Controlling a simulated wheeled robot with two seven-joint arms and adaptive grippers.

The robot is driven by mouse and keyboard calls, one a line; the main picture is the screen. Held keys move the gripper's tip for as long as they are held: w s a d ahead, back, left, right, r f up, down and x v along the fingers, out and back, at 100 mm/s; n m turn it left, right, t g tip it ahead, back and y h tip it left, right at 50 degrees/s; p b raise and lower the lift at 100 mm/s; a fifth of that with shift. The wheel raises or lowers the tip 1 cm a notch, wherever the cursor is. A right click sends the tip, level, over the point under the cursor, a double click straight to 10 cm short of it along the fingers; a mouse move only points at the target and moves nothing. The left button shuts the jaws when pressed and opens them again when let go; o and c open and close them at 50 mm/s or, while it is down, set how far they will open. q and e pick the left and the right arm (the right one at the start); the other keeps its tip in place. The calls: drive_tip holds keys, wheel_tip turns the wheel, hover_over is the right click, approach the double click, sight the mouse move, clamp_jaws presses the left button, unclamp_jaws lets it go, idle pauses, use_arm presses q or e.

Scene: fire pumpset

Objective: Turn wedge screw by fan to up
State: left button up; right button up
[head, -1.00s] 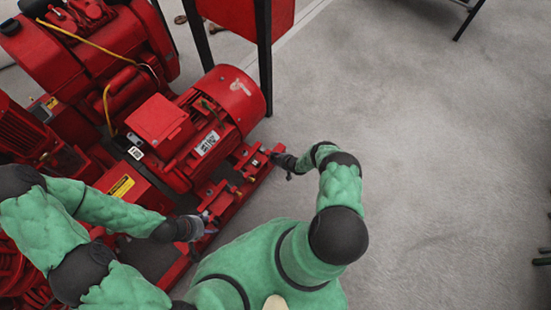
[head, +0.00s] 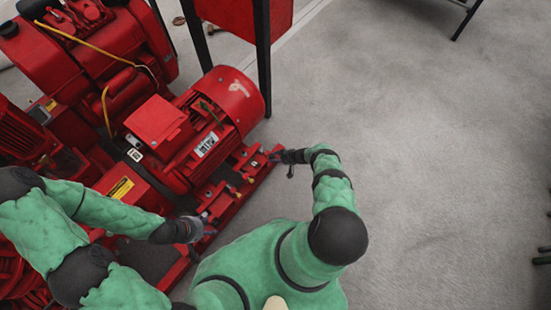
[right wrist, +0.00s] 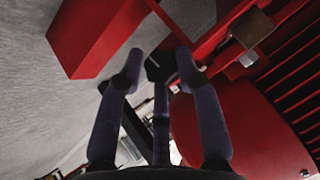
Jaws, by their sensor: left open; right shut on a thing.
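The red motor (head: 205,130) sits on a red base frame (head: 232,192), with its rounded fan end (head: 235,95) at the upper right. My right gripper (head: 272,156) is at the frame's right end, below the fan end. The screw is too small to make out in the head view. My left gripper (head: 207,225) is open beside the frame's lower front part.
A red box on black legs (head: 245,17) stands behind the fan end. More red pump machinery (head: 70,60) fills the left. A red block (right wrist: 95,40) is near the right fingers.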

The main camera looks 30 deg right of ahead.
drive_tip(key=shift+s+a+f, duration=0.35)
drive_tip(key=shift+s+f, duration=0.05)
drive_tip(key=shift+s, duration=0.15)
drive_tip(key=o, duration=1.1)
drive_tip(key=shift+w+d+r, duration=0.1)
drive_tip(key=shift+d+r, duration=0.05)
drive_tip(key=shift+w+d+r, duration=0.1)
drive_tip(key=shift+w+r, duration=0.05)
drive_tip(key=shift+w, duration=0.1)
drive_tip(key=shift+r+n+t+h, duration=0.1)
drive_tip(key=shift+n+t+h, duration=0.3)
drive_tip(key=shift+h, duration=0.5)
drive_tip(key=shift+n+h, duration=0.4)
drive_tip(key=shift+h, duration=0.1)
